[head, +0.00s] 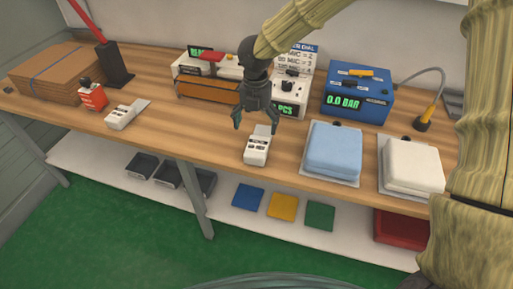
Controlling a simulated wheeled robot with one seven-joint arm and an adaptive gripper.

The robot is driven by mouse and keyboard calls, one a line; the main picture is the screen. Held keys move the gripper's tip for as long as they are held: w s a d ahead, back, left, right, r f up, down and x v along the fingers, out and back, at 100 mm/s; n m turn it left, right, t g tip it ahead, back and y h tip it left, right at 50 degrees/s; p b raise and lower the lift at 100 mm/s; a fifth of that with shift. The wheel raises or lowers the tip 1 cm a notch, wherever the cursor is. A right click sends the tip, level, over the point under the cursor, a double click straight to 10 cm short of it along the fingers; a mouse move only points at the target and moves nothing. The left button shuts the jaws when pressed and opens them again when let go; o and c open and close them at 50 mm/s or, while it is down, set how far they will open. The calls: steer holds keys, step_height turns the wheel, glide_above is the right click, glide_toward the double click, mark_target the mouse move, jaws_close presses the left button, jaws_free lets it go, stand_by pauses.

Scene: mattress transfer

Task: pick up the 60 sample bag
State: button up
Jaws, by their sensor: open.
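A small white bag (256,152) with a dark-printed label lies on the wooden bench, near its front edge at the middle. A similar white bag (122,117) lies farther left. The print on both is too small to read, so I cannot tell which is the 60 sample bag. My gripper (257,127) is open, its fingers pointing down just above and behind the middle bag. One finger is at the left and one at the right; the right one overlaps the bag's top end in the picture. I cannot tell whether it touches.
A light blue padded block (334,149) and a white padded block (411,165) lie to the right. A blue device (357,98) reading 0.0 BAR stands behind them. A red-and-white container (92,96) and cardboard stack (58,74) are at the left. Bench between the bags is clear.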

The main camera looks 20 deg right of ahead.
mark_target(258, 144)
steer(key=shift+s+f, duration=0.2)
steer(key=shift+s, duration=0.05)
steer(key=f, duration=0.4)
steer(key=shift+w+d+f+p, duration=0.3)
steer(key=shift+d+f, duration=0.05)
steer(key=shift+s+f, duration=0.15)
steer(key=shift+s, duration=0.05)
steer(key=shift+f, duration=0.35)
steer(key=shift+a+f+p, duration=0.1)
steer(key=shift+f+p, duration=0.6)
steer(key=shift+f, duration=1.55)
steer(key=c, duration=1.2)
